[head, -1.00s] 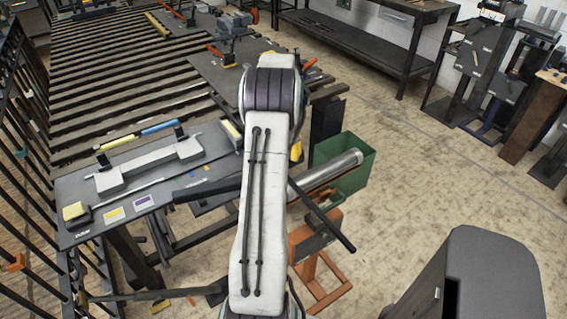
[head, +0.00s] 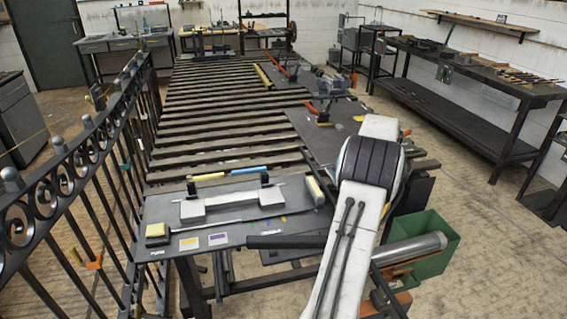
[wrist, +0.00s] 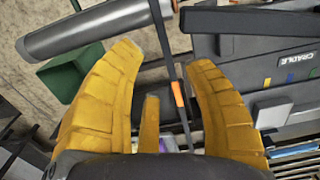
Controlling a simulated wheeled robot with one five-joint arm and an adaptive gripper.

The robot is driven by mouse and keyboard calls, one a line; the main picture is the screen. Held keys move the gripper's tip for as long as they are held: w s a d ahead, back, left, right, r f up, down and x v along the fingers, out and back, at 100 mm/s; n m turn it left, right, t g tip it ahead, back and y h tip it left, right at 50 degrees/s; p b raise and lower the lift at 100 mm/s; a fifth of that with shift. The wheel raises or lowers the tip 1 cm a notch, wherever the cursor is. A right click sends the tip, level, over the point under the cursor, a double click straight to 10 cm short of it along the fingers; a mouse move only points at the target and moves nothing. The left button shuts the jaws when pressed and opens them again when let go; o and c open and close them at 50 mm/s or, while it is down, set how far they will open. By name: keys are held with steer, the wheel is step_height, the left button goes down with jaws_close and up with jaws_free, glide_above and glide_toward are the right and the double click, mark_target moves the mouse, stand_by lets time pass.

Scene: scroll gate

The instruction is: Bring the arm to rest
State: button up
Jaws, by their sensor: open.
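My arm (head: 345,240) rises from the lower right of the head view, with its dark banded joint at the top. My gripper (wrist: 165,60) shows in the wrist view with its yellow fingers spread wide and nothing held. It is hidden behind the arm in the head view. A thin dark rod (wrist: 163,45) with an orange mark crosses the view between the fingers; I cannot tell its distance from them.
A dark board (head: 235,235) holds a pale cradle-like bar (head: 232,200). A slatted table (head: 210,130) stretches behind it. A green bin (head: 440,240) with a grey cylinder (head: 410,250) stands right of my arm. A scrolled black gate (head: 70,185) stands left. Open floor lies right.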

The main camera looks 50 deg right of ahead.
steer(key=w+a+r+n, duration=0.1)
steer(key=w+a+r, duration=0.25)
steer(key=a, duration=0.55)
steer(key=w+a+r+n+t+h, duration=0.1)
steer(key=w+a+r, duration=0.25)
steer(key=a, duration=0.45)
steer(key=w+a+r+n, duration=0.1)
steer(key=w+a+r, duration=0.3)
steer(key=a, duration=0.5)
steer(key=s+a+f+n+t, duration=0.1)
steer(key=s+a, duration=0.2)
steer(key=a, duration=0.4)
steer(key=s+a+f+n+t, duration=0.1)
steer(key=s+a, duration=0.2)
steer(key=a, duration=0.4)
steer(key=s+a+f+n+y, duration=0.1)
steer(key=s+a, duration=0.3)
steer(key=a, duration=0.2)
steer(key=shift+a+t, duration=0.4)
steer(key=shift+s, duration=0.1)
